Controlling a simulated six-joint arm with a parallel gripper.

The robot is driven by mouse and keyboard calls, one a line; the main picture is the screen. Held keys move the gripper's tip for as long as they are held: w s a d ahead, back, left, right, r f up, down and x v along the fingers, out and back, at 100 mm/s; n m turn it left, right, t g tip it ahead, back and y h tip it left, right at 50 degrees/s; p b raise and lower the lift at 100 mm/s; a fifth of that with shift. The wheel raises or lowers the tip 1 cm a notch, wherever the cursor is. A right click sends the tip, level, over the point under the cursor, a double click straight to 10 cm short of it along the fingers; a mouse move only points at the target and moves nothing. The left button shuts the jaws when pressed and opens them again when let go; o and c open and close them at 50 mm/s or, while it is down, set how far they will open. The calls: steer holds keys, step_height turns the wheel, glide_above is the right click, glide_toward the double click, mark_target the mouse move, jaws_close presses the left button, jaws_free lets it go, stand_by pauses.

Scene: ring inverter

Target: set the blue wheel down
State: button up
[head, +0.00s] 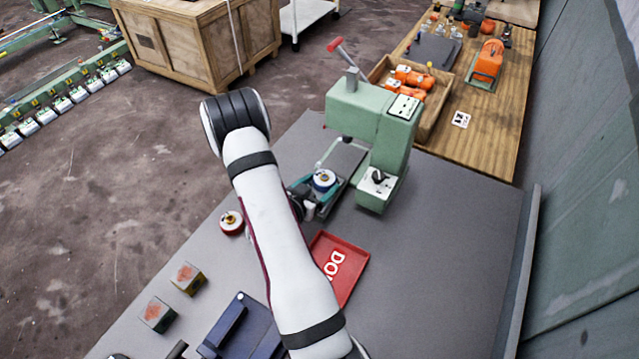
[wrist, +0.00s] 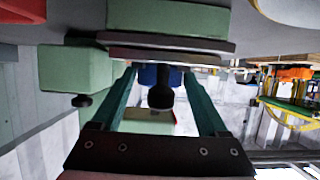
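The blue wheel (head: 324,180), with a pale top, is beside the green press (head: 375,125), near the press's low front. My gripper (head: 318,192) reaches it from the left, with its teal fingers on either side of the wheel. In the wrist view, the wheel's blue side (wrist: 149,74) shows between the fingertips of my gripper (wrist: 160,80), seemingly touching both. A dark round-ended part (wrist: 161,97) partly covers the wheel there. Whether the wheel rests on anything is hidden.
A red tray (head: 350,290) with white letters lies right of my arm. A red-and-white wheel (head: 232,222), two small blocks (head: 187,278) (head: 157,314) and a dark blue holder (head: 240,325) stand left. A wooden bin (head: 440,105) with orange parts stands behind the press. The grey table's right side is clear.

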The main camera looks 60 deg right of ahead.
steer(key=shift+o, duration=1.4)
